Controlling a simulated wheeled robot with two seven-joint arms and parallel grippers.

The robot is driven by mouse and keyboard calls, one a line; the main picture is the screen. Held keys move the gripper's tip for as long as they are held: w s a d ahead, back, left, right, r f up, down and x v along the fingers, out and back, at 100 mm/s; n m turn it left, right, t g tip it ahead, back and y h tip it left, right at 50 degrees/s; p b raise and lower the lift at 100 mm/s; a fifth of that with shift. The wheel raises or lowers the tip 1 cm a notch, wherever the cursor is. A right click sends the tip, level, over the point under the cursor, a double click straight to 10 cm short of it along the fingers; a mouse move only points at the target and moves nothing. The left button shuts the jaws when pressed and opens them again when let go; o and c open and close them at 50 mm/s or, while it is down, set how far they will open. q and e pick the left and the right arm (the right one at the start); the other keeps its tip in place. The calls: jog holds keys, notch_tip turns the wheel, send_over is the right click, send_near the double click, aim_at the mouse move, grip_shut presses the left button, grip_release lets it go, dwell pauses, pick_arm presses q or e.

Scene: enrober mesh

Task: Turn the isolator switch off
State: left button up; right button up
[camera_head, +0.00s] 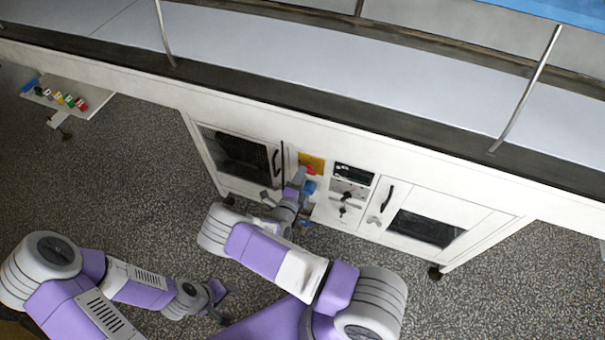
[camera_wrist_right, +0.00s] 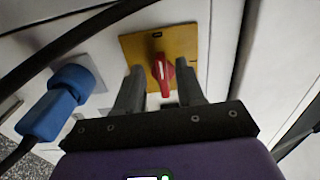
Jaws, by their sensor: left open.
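The isolator switch is a red rotary handle (camera_wrist_right: 163,74) on a yellow plate (camera_wrist_right: 133,44), set in the white cabinet front. In the right wrist view the handle stands nearly upright, tilted slightly. The yellow plate also shows in the head view (camera_head: 312,160), partly hidden by my right arm. My right gripper (camera_wrist_right: 160,73) is open in front of the plate, with one finger on each side of the handle and a visible gap on both sides. My left gripper (camera_head: 218,301) is open and empty, low over the floor, far from the cabinet.
A blue plug (camera_wrist_right: 48,108) with a dark cable sits left of the switch. A dark cable (camera_wrist_right: 75,38) crosses the upper left of the wrist view. Cabinet doors with dark windows (camera_head: 425,229) flank the panel. A board with coloured parts (camera_head: 85,88) lies far left.

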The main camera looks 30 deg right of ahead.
jog(key=v, duration=0.6)
jog(key=shift+p, duration=0.45)
jog(key=shift+s, duration=0.1)
